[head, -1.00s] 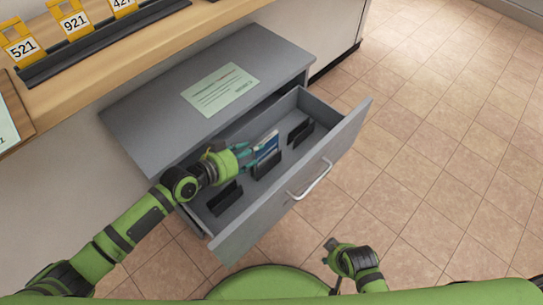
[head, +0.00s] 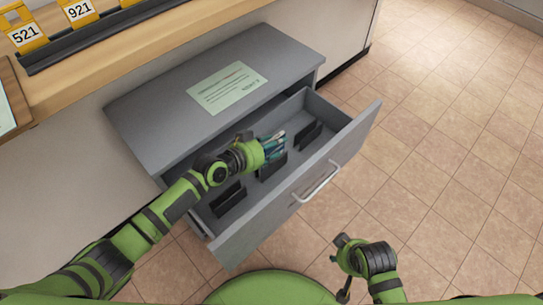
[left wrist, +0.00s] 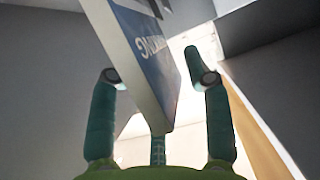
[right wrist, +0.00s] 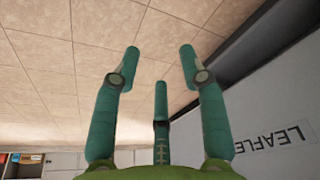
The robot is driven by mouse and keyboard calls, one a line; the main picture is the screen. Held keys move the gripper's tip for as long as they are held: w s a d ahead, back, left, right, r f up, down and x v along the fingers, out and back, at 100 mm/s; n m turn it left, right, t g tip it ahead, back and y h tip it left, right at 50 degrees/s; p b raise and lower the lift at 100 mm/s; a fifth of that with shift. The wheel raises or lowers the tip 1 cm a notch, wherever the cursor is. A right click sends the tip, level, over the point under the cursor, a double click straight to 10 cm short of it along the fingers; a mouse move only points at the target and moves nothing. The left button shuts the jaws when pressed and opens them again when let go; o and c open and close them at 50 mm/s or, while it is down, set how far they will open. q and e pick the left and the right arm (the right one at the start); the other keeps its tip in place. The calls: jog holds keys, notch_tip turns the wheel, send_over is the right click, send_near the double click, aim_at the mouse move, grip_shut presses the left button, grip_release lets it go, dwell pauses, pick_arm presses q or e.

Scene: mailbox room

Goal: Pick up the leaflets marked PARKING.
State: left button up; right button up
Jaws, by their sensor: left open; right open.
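In the left wrist view, a thick stack of leaflets (left wrist: 150,55) with a blue and white cover stands tilted between the fingers of my left gripper (left wrist: 152,78). Its blue band carries white letters, partly visible, that seem to end in "KING". In the head view my left gripper (head: 276,143) reaches into the open drawer (head: 285,210) at the middle black holder (head: 271,168) and hides most of the stack. The left fingers are open around it. My right gripper (right wrist: 150,62) is open and empty, outside the drawer front; in the head view it is low right of centre.
Two other black holders, one near left (head: 228,196) and one far right (head: 310,134), look empty. The drawer front has a metal handle (head: 317,183). A pale green notice (head: 228,88) lies on the grey cabinet top. Numbered yellow tags (head: 79,11) stand on the wooden counter. Tiled floor lies clear to the right.

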pick_arm(q)
grip_shut()
jog(key=shift+r, duration=0.1)
